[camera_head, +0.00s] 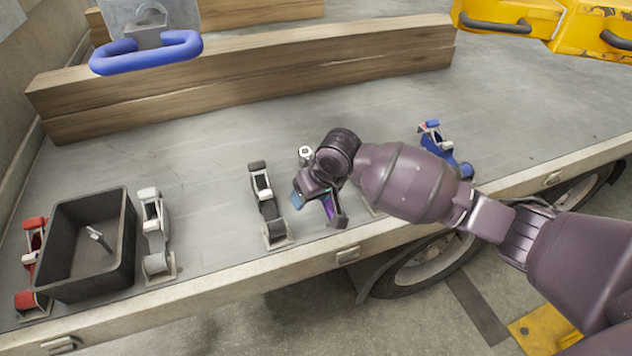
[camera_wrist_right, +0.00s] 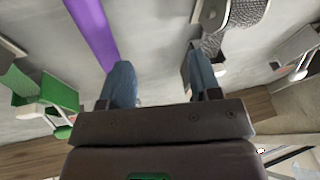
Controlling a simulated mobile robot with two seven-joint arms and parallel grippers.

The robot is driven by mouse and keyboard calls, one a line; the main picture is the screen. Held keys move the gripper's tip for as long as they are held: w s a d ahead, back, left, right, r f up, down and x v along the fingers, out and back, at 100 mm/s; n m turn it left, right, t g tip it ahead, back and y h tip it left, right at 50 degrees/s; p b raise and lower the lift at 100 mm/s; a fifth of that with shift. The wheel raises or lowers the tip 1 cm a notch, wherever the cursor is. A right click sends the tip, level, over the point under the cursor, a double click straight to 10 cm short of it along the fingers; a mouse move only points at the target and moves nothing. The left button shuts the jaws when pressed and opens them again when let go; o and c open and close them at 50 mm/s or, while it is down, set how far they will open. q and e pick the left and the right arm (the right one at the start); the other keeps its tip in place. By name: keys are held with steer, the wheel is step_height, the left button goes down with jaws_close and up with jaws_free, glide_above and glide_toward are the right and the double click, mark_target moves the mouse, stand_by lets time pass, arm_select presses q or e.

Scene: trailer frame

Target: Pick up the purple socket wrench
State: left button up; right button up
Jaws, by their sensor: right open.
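The purple socket wrench shows as a flat purple bar (camera_wrist_right: 94,28) at the upper left of the right wrist view, its lower end by the left finger. In the head view only a small purple part (camera_head: 329,207) shows between my fingers, and my wrist hides much around it. A silver socket-like end (camera_head: 306,154) stands just left of my wrist; I cannot tell if it belongs to the wrench. My right gripper (camera_head: 318,210) is open, low over the trailer bed; its two fingers also show apart in the right wrist view (camera_wrist_right: 161,66). My left gripper is not in view.
A black-grey ratchet strap (camera_head: 268,205) lies close left of my gripper. A white-grey one (camera_head: 155,235), a black bin (camera_head: 122,262) and a red one (camera_head: 33,262) are farther left. A blue one (camera_head: 440,145) lies right, beyond my arm. Wooden beams (camera_head: 250,85) cross behind.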

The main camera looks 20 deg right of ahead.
steer(key=w+d+r+g+h, duration=0.1)
steer(key=w+d+r+m+g+h+b, duration=0.1)
steer(key=d+r, duration=0.1)
steer(key=w+d+r+m+g+h, duration=0.1)
steer(key=r, duration=0.1)
steer(key=shift+w+d+r, duration=0.2)
steer(key=shift+w+d, duration=0.05)
steer(key=shift+w, duration=0.15)
step_height(320, 180, down, 5)
steer(key=shift+d+r+b, duration=0.1)
steer(key=shift+b, duration=1)
steer(key=shift+w+f, duration=0.1)
steer(key=shift+f, duration=0.5)
steer(key=f+b, duration=0.1)
steer(key=f, duration=0.1)
steer(key=f+b, duration=0.1)
steer(key=f, duration=0.1)
steer(key=shift+w+f+b, duration=0.2)
steer(key=shift+f+b, duration=0.1)
steer(key=shift+b, duration=0.05)
steer(key=shift+f, duration=0.15)
steer(key=shift+r, duration=0.25)
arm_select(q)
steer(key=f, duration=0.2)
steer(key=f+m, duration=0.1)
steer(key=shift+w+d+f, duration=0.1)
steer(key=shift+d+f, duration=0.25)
arm_select(e)
jaws_close()
